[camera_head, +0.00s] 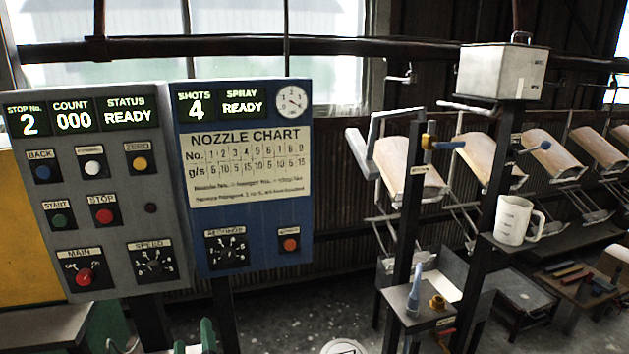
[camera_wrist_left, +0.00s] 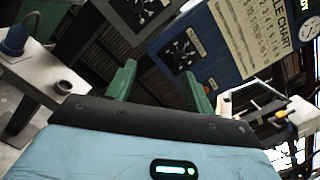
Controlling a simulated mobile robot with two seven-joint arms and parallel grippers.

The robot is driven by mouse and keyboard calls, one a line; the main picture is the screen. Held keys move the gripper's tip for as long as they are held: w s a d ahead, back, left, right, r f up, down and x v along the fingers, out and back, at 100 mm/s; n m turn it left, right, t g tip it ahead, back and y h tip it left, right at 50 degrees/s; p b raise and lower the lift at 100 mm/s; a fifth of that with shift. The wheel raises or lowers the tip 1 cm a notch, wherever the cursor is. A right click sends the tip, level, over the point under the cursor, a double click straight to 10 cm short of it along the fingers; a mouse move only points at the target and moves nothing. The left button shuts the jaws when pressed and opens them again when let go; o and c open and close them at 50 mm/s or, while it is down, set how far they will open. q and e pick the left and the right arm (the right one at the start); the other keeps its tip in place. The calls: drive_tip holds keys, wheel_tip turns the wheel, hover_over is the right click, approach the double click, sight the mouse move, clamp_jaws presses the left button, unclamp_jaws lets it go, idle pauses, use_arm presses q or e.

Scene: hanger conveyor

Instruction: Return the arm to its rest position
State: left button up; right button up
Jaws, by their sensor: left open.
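My left gripper (camera_head: 194,338) shows at the bottom edge of the head view, below the control panels, with only its green fingertips visible. In the left wrist view my left gripper (camera_wrist_left: 158,72) has its two green fingers spread apart with nothing between them. Its fingers point toward the lower part of the grey panel (camera_wrist_left: 135,40) and the blue panel (camera_wrist_left: 225,65). The rest of the left arm is out of view. My right gripper is not in either view.
The grey panel (camera_head: 105,215) reads stop 2, count 000, ready. The blue panel (camera_head: 240,225) reads shots 4, ready.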

use_arm(q)
drive_tip(key=a+m, duration=0.3)
drive_tip(key=a, duration=0.4)
drive_tip(key=s+a+f+n+g+h, duration=0.1)
drive_tip(key=s+f+n+g+h, duration=0.3)
drive_tip(key=f, duration=1)
drive_tip(key=s+a+f+n+g+h, duration=0.1)
drive_tip(key=s+f+n+g+h, duration=0.15)
drive_tip(key=s+f+n, duration=0.7)
drive_tip(key=s+a+f+n+g+h, duration=0.1)
drive_tip(key=s+f+n+g+h, duration=0.15)
drive_tip(key=s+f+n, duration=0.75)
drive_tip(key=s+d+r+n, duration=0.1)
drive_tip(key=s+d+r, duration=0.2)
drive_tip(key=d, duration=0.7)
drive_tip(key=shift+d+n+t, duration=0.35)
drive_tip(key=shift+d+t, duration=0.05)
